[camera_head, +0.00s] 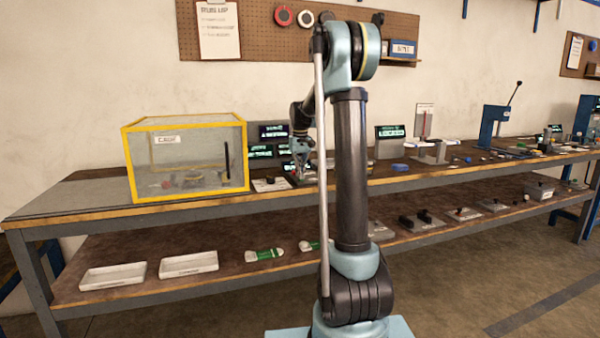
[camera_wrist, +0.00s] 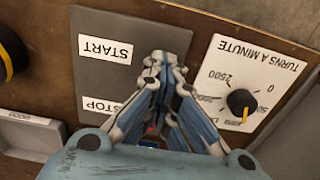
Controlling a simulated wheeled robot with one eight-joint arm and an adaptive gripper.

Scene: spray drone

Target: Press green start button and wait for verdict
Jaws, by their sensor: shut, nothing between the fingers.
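In the wrist view a grey panel (camera_wrist: 185,36) carries an upside-down START label (camera_wrist: 105,48) and a STOP label (camera_wrist: 98,104). My gripper (camera_wrist: 162,62) is shut and empty, its fingertips over the panel beside the START label. The green button does not show; the fingers may cover it. A small red patch (camera_wrist: 151,129) shows between the fingers near the STOP label. In the head view my gripper (camera_head: 302,172) is low over the bench, right of the yellow-framed clear cage (camera_head: 188,158). Contact with the panel cannot be told. Dark screens (camera_head: 273,131) with green text stand behind; the text is unreadable.
A white TURNS A MINUTE dial plate with a black knob (camera_wrist: 240,101) lies right of the panel in the wrist view. Another black and yellow knob (camera_wrist: 10,55) is at left, above a grey tray (camera_wrist: 28,124). More bench equipment stands rightward, including a blue press (camera_head: 490,127).

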